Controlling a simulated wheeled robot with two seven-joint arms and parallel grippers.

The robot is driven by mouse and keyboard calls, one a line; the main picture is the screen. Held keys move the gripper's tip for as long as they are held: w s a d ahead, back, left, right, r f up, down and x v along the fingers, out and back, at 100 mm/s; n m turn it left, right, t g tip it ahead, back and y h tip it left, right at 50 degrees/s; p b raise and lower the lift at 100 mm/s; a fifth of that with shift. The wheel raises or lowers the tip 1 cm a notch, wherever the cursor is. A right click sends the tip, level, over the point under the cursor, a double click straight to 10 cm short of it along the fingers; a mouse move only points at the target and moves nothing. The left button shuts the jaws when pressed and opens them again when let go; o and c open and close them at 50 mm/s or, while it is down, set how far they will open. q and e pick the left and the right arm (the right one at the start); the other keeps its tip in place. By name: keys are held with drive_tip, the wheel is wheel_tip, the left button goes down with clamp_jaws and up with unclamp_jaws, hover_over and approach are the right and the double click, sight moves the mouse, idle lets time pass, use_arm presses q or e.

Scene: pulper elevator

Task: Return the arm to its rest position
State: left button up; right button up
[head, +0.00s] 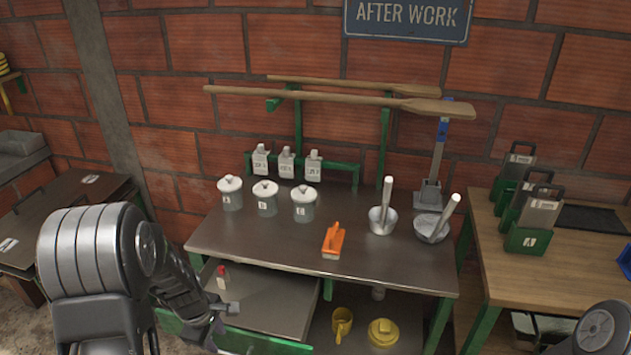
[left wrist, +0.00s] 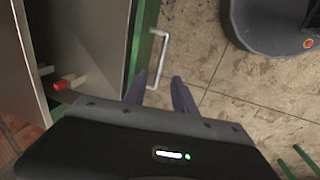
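My left arm comes in from the left in the head view, and its left gripper (head: 215,335) is low in front of the workbench, by the green front of a pulled-out drawer (head: 262,344). In the left wrist view the two dark fingers of the left gripper (left wrist: 159,76) are apart with nothing held between them. A pale bar handle (left wrist: 163,55) on the green drawer front shows just beyond the fingertips; I cannot tell whether they touch. Of my right arm only a rounded link shows at the lower right of the head view; its gripper is out of view.
Yellow containers (head: 382,333) sit below. A wooden table (head: 500,270) stands right.

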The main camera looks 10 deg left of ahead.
use_arm(q)
drive_tip(key=s+d+f+m+g+h, duration=0.1)
drive_tip(key=s+d+f+m, duration=0.45)
drive_tip(key=d, duration=0.25)
drive_tip(key=s+d+f+m, duration=0.4)
drive_tip(key=d+f+m, duration=0.1)
drive_tip(key=d+f, duration=0.25)
drive_tip(key=s+d+m+h, duration=0.1)
drive_tip(key=s+d+m, duration=0.2)
drive_tip(key=d, duration=0.4)
drive_tip(key=s+d+f+m+h, duration=0.1)
drive_tip(key=s+d+m+h, duration=0.1)
drive_tip(key=s+d, duration=0.3)
drive_tip(key=shift+d+f+m+g, duration=0.3)
drive_tip(key=shift+d+m+g, duration=0.15)
drive_tip(key=shift+d, duration=0.55)
drive_tip(key=shift+w, duration=0.1)
